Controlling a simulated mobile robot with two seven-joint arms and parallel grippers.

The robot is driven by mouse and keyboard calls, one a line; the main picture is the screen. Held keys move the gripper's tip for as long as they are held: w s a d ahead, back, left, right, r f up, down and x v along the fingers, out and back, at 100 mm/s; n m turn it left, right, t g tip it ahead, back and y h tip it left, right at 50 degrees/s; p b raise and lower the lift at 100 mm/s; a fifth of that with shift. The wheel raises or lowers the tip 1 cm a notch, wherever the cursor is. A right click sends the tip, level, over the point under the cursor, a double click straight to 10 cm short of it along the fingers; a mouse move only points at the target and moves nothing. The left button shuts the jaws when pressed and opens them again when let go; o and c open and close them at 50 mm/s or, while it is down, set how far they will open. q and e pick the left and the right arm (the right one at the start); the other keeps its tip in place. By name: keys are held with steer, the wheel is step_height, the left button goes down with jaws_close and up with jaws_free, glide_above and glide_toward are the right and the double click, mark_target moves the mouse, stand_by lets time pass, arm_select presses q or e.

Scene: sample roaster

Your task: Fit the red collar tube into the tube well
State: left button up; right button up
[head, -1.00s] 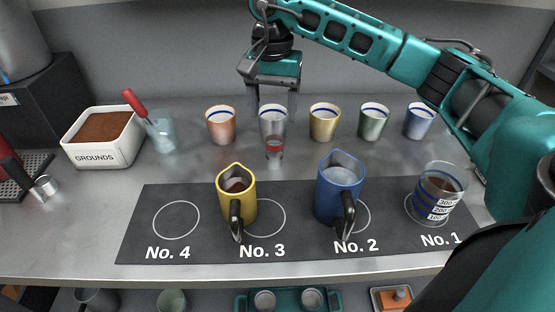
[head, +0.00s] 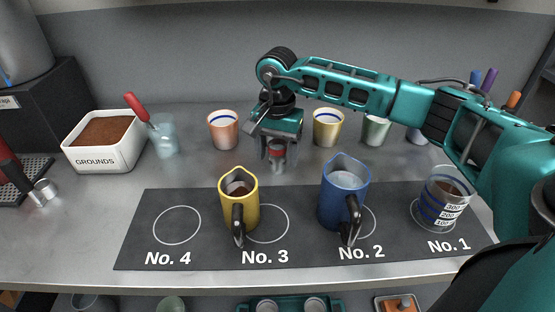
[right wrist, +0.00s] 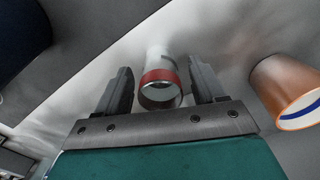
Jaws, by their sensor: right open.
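The red collar tube (head: 278,166) stands on the counter behind the dark mat, partly hidden by my right gripper (head: 278,159). My right gripper has come down over it from above and is open. In the right wrist view, the tube's red collar (right wrist: 161,76) and open end show between the two spread fingers of the right gripper (right wrist: 163,88), with a gap on each side. My left gripper is not in view. I cannot make out the tube well in these frames.
An orange cup (head: 223,130) stands left of the gripper and a yellow cup (head: 327,128) right of it. A yellow jug (head: 240,205) and a blue jug (head: 343,200) stand in front on the numbered mat (head: 200,253). A grounds box (head: 104,147) is at left.

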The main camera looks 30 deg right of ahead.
step_height(320, 180, down, 2)
steer(key=shift+f, duration=0.1)
steer(key=c, duration=1.2)
steer(key=shift+r, duration=0.35)
steer(key=shift+c, duration=0.2)
step_height(320, 180, up, 19)
steer(key=p, duration=0.2)
steer(key=shift+r, duration=0.2)
